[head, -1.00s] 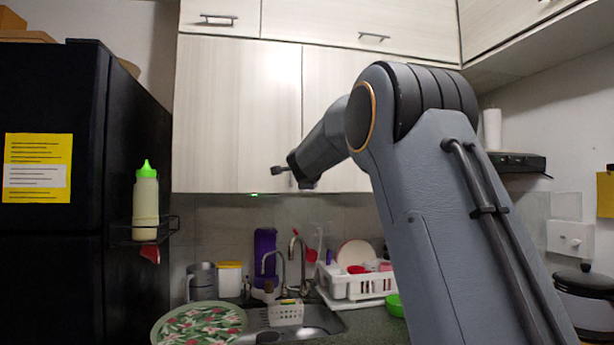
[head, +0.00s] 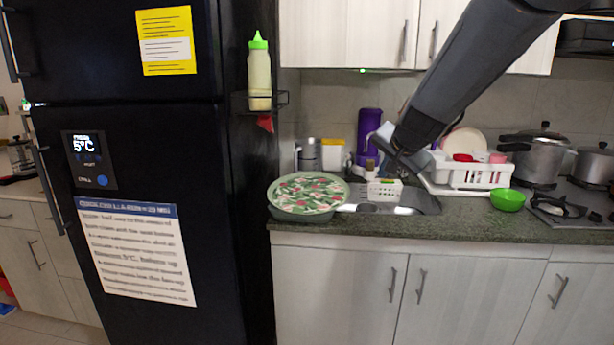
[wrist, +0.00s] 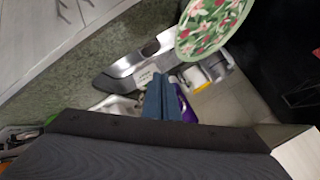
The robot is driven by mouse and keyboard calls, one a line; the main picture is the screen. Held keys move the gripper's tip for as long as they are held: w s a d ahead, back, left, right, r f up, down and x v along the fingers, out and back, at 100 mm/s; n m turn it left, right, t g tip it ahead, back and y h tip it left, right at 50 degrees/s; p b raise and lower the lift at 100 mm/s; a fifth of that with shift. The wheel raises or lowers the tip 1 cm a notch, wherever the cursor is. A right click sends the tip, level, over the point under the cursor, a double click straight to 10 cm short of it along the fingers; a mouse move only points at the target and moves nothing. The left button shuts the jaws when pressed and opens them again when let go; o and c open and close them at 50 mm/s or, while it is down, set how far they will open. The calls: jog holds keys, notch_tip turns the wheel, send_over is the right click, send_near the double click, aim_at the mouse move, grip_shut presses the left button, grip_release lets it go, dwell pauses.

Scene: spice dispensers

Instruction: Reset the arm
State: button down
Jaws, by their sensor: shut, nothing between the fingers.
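My arm reaches in from the upper right of the head view, angled down to the left. My gripper (head: 398,160) hangs in the air in front of the sink area. In the wrist view my gripper (wrist: 160,98) points toward the sink, its two fingers together with nothing between them. The sink (wrist: 128,66) and part of its contents show beyond the fingers. In the head view the arm's end hides part of the sink, the faucets and the purple container (head: 368,135).
A black fridge (head: 215,260) stands left, with a green-capped bottle (head: 259,75) on its side rack. A floral round container (head: 308,195) sits on the counter (head: 460,212). A white dish rack (head: 480,175), green bowl (head: 508,199) and pots (head: 540,158) stand right. Cabinets hang above.

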jog(key=s+f+n+g, duration=0.2)
jog(key=s+f, duration=0.4)
jog(key=s, duration=0.5)
jog(key=s+f+n+g, duration=0.3)
jog(key=s+f, duration=0.4)
jog(key=s, duration=0.5)
jog(key=s+a+f+n+g, duration=0.1)
jog(key=s+f+n+g, duration=0.2)
jog(key=s+f, duration=0.4)
jog(key=s+g, duration=0.1)
jog(key=s, duration=0.4)
jog(key=shift+h, duration=0.3)
